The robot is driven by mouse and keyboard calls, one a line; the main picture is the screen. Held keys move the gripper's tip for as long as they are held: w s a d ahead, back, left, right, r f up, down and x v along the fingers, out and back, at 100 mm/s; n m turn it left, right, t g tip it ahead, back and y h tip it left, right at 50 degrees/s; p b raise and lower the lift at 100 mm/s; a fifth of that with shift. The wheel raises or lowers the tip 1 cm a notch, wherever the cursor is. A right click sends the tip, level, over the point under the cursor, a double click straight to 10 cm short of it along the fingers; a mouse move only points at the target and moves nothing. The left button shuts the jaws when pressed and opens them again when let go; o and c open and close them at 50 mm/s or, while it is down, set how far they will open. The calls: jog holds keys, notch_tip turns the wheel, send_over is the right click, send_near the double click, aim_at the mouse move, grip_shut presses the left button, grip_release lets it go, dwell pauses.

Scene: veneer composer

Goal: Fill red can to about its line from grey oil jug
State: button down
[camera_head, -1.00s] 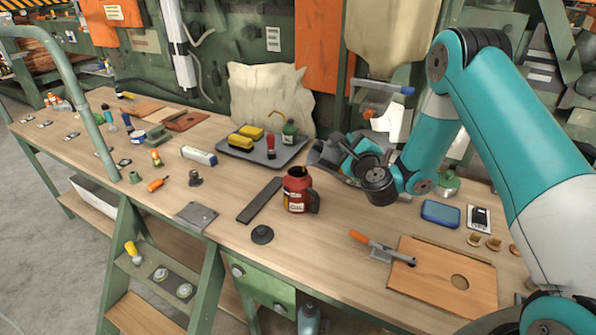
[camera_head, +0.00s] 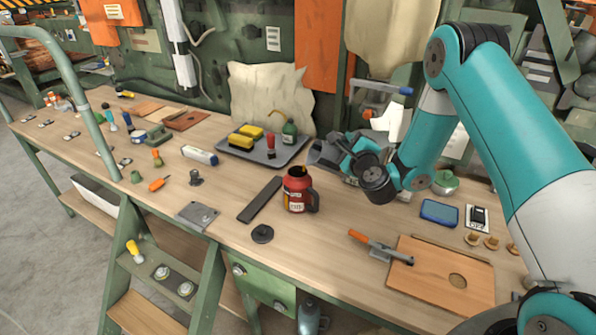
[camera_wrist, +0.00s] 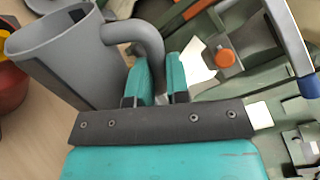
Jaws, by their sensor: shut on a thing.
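The red can (camera_head: 299,192) stands upright and open-topped on the bench, with a pale label and a dark handle at its right. Its red side also shows at the left edge of the wrist view (camera_wrist: 10,88). The grey jug (camera_wrist: 62,62) fills the upper left of the wrist view, its handle in my gripper (camera_wrist: 163,75), which is shut on it. In the head view the jug (camera_head: 322,154) is right of and behind the can, partly hidden by my gripper (camera_head: 347,150). The oil level and the can's line cannot be seen.
A dark tray (camera_head: 285,158) with yellow blocks and a green oiler (camera_head: 289,132) lies behind the can. A flat dark bar (camera_head: 259,200) and a black disc (camera_head: 262,233) lie left and in front. An orange-handled tool (camera_head: 380,246) and wooden board (camera_head: 425,285) are front right.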

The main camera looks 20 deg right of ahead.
jog(key=shift+a+r+n+p, duration=0.3)
jog(key=shift+r+n+p, duration=0.15)
jog(key=shift+p, duration=0.45)
dwell(1.1)
